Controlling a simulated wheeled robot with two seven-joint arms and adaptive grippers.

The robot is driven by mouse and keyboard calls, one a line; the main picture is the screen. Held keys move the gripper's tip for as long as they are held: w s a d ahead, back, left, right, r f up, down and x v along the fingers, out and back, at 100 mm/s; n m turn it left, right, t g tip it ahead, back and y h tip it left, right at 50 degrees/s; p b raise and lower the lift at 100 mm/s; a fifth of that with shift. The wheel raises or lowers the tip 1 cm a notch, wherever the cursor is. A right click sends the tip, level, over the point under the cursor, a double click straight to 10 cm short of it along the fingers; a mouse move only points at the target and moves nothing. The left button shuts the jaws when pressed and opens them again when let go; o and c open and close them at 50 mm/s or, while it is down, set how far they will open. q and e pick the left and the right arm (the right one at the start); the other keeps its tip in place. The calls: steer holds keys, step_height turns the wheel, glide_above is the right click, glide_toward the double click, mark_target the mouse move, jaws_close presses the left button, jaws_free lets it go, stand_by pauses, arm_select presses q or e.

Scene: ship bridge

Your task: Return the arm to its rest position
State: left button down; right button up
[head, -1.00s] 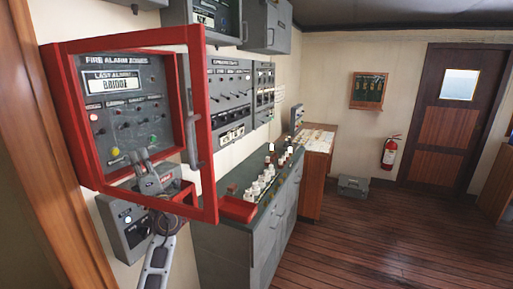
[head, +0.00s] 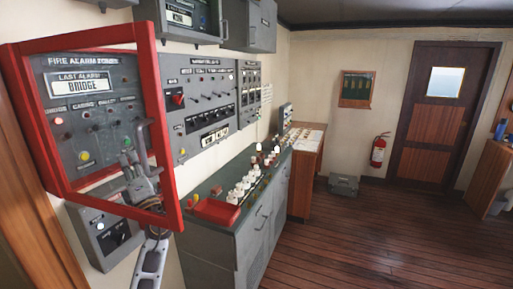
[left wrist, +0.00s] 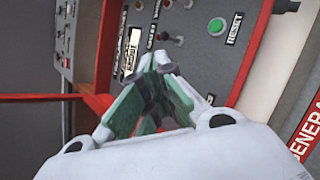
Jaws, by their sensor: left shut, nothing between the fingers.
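My left gripper (head: 128,172) is shut and empty. In the head view it is in front of the lower part of the fire alarm panel (head: 85,118), within the outline of the red-framed door (head: 158,120). The panel's label reads "Last alarm: Bridge". In the left wrist view the fingertips (left wrist: 155,72) meet, with the panel face (left wrist: 190,45) and its green button (left wrist: 217,26) beyond them. I cannot tell whether the gripper touches the door or the panel. My right gripper is not in view.
A grey box with a knob (head: 108,238) is on the wall below the panel. A grey console (head: 235,225) with a red box (head: 215,211) stands to the right. A fire extinguisher (head: 378,150) hangs by the far door (head: 438,120).

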arm_select(q)
steer(key=s+a+f+n+g+h, duration=0.1)
steer(key=s+f+n+g+h, duration=0.4)
steer(key=f+n, duration=0.8)
steer(key=s+a+f+n+g+h, duration=0.1)
steer(key=s+f+n+g+h, duration=0.15)
steer(key=s+f+n, duration=0.75)
steer(key=s+d+f+n+g+h, duration=0.7)
steer(key=s+d+f+n+h, duration=0.4)
steer(key=s+d+f+n, duration=0.8)
step_height(320, 180, down, 34)
steer(key=s+a+m+g, duration=0.2)
steer(key=s+a+f, duration=0.1)
steer(key=s+f, duration=0.9)
steer(key=s, duration=0.1)
steer(key=s+a+f, duration=0.2)
steer(key=s+f, duration=0.7)
steer(key=s, duration=0.1)
steer(key=shift+s+a+f+m+g, duration=0.25)
steer(key=shift+s+f+m+g, duration=0.05)
steer(key=shift+s+f+g, duration=0.15)
